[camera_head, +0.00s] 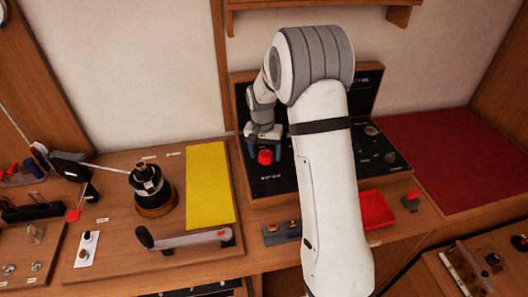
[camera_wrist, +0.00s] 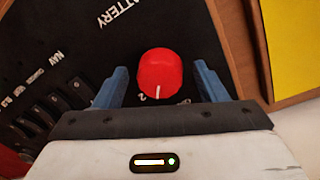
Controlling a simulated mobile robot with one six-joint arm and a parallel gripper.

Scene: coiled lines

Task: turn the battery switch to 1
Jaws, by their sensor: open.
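The battery switch is a red round knob (camera_head: 265,156) on the black panel, left of my arm in the head view. In the wrist view the red knob (camera_wrist: 160,75) sits between the two blue fingers, with gaps on both sides. Its white pointer line aims toward the bottom of the picture, near a printed "2". The word "BATTERY" is partly visible above it. My gripper (camera_head: 264,147) is open over the knob; in the wrist view its fingers (camera_wrist: 161,88) straddle the knob and hold nothing. The mark "1" is not visible.
A row of black rocker switches (camera_wrist: 50,110) lies left of the knob in the wrist view. A yellow sheet (camera_head: 208,185), a black winch (camera_head: 150,190) and a lever handle (camera_head: 185,239) are to the left. A red tray (camera_head: 376,210) is to the right.

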